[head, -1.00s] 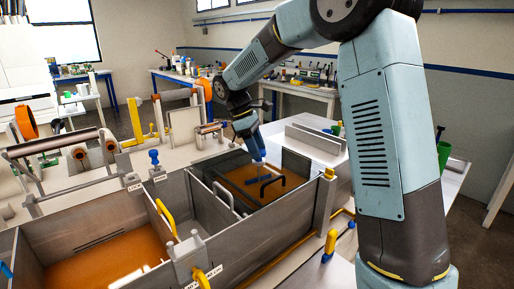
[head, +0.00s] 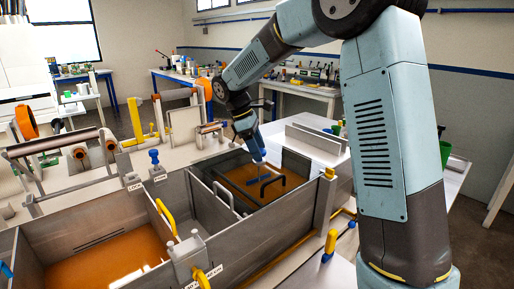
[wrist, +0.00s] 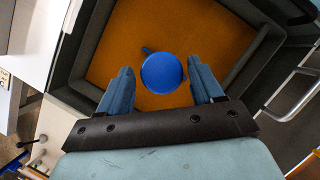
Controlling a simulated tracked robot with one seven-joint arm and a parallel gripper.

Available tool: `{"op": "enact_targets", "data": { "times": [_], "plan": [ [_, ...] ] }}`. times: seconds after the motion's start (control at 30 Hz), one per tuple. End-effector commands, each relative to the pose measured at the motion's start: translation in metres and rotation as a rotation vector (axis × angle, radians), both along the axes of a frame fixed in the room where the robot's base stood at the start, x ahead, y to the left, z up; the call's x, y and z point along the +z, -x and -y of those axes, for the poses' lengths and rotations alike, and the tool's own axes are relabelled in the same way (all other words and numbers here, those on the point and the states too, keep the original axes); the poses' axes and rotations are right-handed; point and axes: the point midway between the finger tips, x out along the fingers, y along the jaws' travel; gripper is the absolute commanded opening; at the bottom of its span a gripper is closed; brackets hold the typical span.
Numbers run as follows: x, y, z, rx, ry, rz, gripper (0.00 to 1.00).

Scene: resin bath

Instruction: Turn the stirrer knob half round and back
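The stirrer knob (wrist: 162,74) is a round blue disc seen from above in the wrist view, with a small blue piece sticking out at its upper left. It stands over the orange resin. My gripper (wrist: 160,66) is open, one finger on each side of the knob, with a narrow gap at both sides. In the head view my gripper (head: 257,150) points down over the far resin compartment. The fingers and the knob are small and hard to tell apart there. A blue bar (head: 266,181) lies below, at the resin.
The grey bath wall (head: 235,245) surrounds the compartments. A nearer compartment also holds orange resin (head: 110,262).

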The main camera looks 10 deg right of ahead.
Motion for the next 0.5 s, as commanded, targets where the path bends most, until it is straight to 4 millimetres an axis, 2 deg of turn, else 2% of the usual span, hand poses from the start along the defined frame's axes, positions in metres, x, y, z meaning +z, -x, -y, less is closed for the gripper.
{"op": "enact_targets", "data": {
  "times": [0.1,0.33,0.5],
  "plan": [
    [0.0,0.0,0.0,0.001,0.0,-0.001,0.74],
    [0.001,0.0,-0.001,0.001,0.0,-0.001,0.74],
    [0.013,-0.001,-0.006,0.001,-0.001,0.0,0.74]
  ]
}}
